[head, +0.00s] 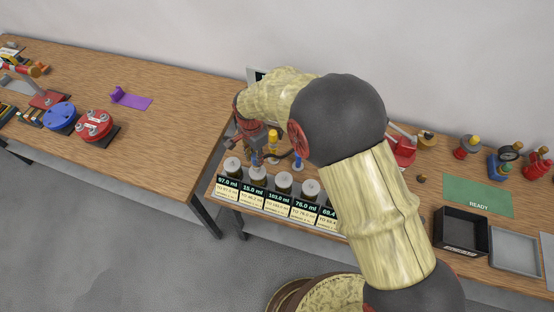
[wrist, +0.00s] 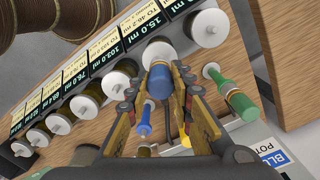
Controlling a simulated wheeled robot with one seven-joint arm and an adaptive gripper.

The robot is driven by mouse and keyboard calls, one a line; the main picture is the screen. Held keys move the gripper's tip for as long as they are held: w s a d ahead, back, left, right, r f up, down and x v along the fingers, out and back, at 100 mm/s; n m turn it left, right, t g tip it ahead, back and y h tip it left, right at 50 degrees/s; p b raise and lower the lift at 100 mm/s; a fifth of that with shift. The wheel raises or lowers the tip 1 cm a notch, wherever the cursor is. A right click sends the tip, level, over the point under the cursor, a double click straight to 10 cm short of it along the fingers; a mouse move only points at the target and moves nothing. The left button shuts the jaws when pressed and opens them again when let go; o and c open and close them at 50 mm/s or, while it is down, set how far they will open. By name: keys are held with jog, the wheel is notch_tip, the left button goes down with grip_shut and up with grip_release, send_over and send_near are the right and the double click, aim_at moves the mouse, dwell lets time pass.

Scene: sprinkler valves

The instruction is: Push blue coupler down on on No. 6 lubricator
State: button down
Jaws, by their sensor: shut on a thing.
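My gripper (wrist: 161,93) is shut on a blue coupler (wrist: 159,80), which sits between its fingertips in the wrist view. The coupler's far end overlaps a white-capped lubricator (wrist: 157,50) in the row; I cannot tell whether they touch. Several white-capped lubricators stand in a line behind black readouts and cream labels. No number 6 can be read on any of them. In the head view my gripper (head: 256,141) is above the left end of the row, partly hidden by my arm. The coupler cannot be made out clearly there.
A smaller blue fitting (wrist: 145,121), a green bottle-shaped fitting (wrist: 238,100) and a yellow piece (wrist: 186,142) are close to my fingers. In the head view, a green READY mat (head: 478,197), a black bin (head: 461,230) and a grey tray (head: 515,249) lie to the right.

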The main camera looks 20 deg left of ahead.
jog(key=shift+r, duration=0.1)
jog(key=shift+f+b, duration=0.85)
jog(key=shift+f, duration=0.6)
jog(key=c, duration=1.6)
grip_release()
jog(key=shift+r, duration=0.1)
jog(key=shift+o, duration=0.6)
jog(key=shift+r+p, duration=1.35)
jog(key=shift+r, duration=1.15)
jog(key=shift+r, duration=0.1)
notch_tip(320, 180, up, 8)
jog(key=p, duration=0.4)
